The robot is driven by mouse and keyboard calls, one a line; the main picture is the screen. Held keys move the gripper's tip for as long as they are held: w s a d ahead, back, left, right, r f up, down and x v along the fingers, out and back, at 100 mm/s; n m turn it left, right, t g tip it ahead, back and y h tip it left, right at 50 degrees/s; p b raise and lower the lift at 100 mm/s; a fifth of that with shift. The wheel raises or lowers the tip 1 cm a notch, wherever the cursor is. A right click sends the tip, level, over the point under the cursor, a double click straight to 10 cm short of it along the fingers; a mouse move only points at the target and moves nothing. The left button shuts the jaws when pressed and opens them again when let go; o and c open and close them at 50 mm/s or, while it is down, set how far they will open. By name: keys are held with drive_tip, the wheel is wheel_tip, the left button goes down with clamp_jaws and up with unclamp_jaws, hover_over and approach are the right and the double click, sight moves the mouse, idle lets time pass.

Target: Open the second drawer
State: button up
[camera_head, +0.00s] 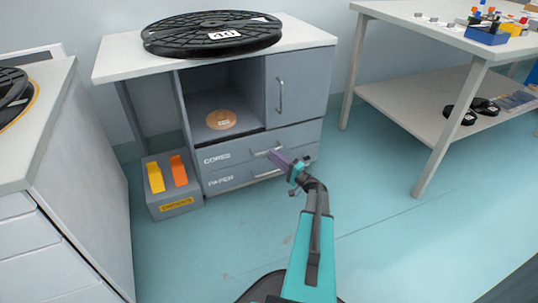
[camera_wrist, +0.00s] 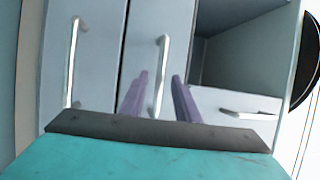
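The grey cabinet (camera_head: 300,133) has two stacked drawers that look shut. The upper drawer (camera_head: 232,153) reads "CORES" and the lower drawer (camera_head: 235,178) reads "PAPER". Each has a pale bar handle. My gripper (camera_head: 277,157) is in front of the drawers, near the upper handle (camera_head: 262,152). In the wrist view, turned sideways, my open purple fingers (camera_wrist: 160,97) appear on either side of the upper handle (camera_wrist: 160,75). I cannot tell whether they touch it. The lower handle (camera_wrist: 74,62) is apart, to the left there. In the head view the lower handle (camera_head: 267,174) is partly clear.
A door with a handle (camera_head: 280,95) is above the drawers, beside an open shelf holding a brown disc (camera_head: 221,120). A black reel (camera_head: 212,34) lies on top. A grey box (camera_head: 175,204) stands left. A white table (camera_head: 430,18) is right. Floor between is clear.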

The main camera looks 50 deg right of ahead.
drive_tip(key=shift+w+r+b, duration=0.2)
drive_tip(key=shift+w+b, duration=0.05)
drive_tip(key=shift+w, duration=0.75)
drive_tip(key=shift+w+r+b, duration=0.15)
drive_tip(key=shift+w+b, duration=0.1)
drive_tip(key=shift+w, duration=0.7)
clamp_jaws()
